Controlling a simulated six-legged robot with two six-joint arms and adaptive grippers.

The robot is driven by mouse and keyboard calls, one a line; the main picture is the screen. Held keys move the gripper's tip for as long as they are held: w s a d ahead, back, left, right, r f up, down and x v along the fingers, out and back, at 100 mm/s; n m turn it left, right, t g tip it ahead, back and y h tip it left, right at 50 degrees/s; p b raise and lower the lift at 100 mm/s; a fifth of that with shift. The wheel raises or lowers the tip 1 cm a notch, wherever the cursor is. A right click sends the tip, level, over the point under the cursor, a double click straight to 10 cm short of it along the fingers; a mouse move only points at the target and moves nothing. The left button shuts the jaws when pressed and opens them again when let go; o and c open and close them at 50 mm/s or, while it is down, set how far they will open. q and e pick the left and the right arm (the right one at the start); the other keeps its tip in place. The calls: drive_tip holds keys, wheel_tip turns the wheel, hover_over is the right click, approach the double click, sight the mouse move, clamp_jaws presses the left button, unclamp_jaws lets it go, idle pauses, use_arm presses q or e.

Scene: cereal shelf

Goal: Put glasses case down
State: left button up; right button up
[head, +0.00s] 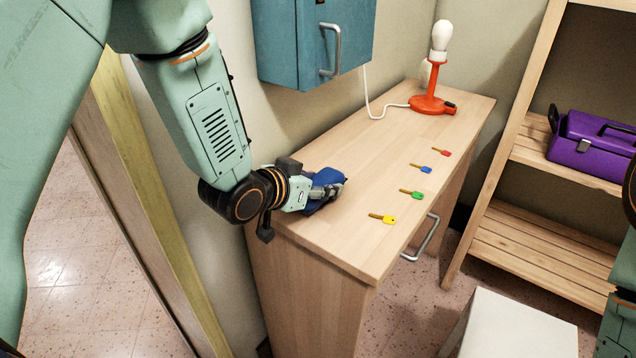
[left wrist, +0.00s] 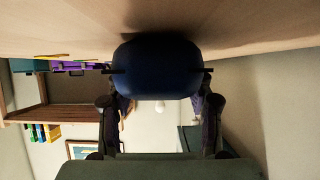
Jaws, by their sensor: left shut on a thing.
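A dark blue glasses case (head: 322,177) is at the left end of the wooden desk top. My left gripper (head: 327,191) is shut on it, and the fingers partly hide it in the head view. In the left wrist view, the rounded end of the glasses case (left wrist: 157,68) sits between the two fingers of my left gripper (left wrist: 158,84). The desk surface (left wrist: 250,22) fills the top of that view, very close to the case. I cannot tell whether the case touches it. My right gripper is not in view.
Several coloured keys, among them a yellow one (head: 382,218), lie in a row along the desk (head: 300,235). An orange lamp (head: 432,103) stands at the far end. A blue wall cabinet (head: 290,45) hangs above. A purple toolbox (head: 592,145) sits on the wooden shelf at right.

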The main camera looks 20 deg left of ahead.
use_arm(q)
drive_tip(key=shift+s, duration=0.1)
drive_tip(key=o, duration=1.2)
drive_tip(key=shift+w+f, duration=0.2)
drive_tip(key=shift+s+r, duration=0.15)
drive_tip(key=shift+r, duration=0.05)
